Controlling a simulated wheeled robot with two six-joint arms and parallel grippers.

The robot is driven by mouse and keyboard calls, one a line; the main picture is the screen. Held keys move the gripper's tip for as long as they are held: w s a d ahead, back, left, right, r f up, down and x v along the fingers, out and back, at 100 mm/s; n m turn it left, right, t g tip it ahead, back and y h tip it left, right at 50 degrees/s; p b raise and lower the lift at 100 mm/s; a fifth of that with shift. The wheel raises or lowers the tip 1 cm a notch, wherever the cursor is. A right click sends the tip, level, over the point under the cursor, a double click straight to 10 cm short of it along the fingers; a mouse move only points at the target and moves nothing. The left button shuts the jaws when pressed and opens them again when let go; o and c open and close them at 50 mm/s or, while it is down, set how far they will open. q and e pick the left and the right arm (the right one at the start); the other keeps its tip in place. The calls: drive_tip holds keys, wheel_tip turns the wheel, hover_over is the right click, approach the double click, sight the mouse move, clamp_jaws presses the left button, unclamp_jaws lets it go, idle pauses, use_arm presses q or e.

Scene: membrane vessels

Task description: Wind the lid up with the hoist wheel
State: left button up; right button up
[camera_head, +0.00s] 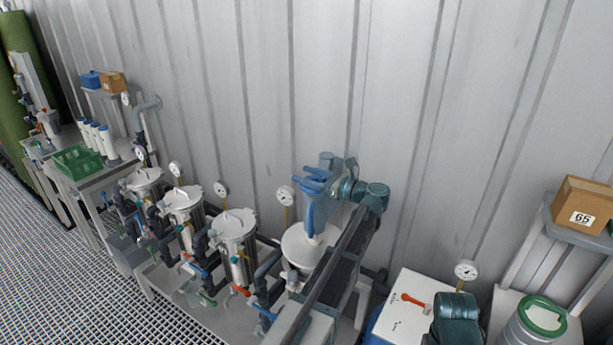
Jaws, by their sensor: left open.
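The near vessel has a round white lid (299,246), which appears seated on its top. A blue upright post (308,217) rises over the lid, with blue parts that look like the hoist wheel (311,174) at its top. My left arm reaches up from the bottom centre and bends left at the teal wrist. My left gripper (326,176) is open at these blue parts. At this size I cannot tell whether its fingers touch the wheel, and the wrist partly hides the area. My right gripper is out of view; a teal part of my right arm shows at the bottom right.
Several steel vessels (237,230) with gauges and piping stand in a row to the left. A white box (404,312) with an orange handle is at the lower right. A cardboard box (583,206) sits on a shelf at far right. The corrugated wall (420,100) is close behind.

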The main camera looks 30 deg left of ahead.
use_arm(q)
drive_tip(key=d, duration=1.3)
drive_tip(key=shift+s+d, duration=0.15)
drive_tip(key=shift+d, duration=0.25)
drive_tip(key=shift+s, duration=0.1)
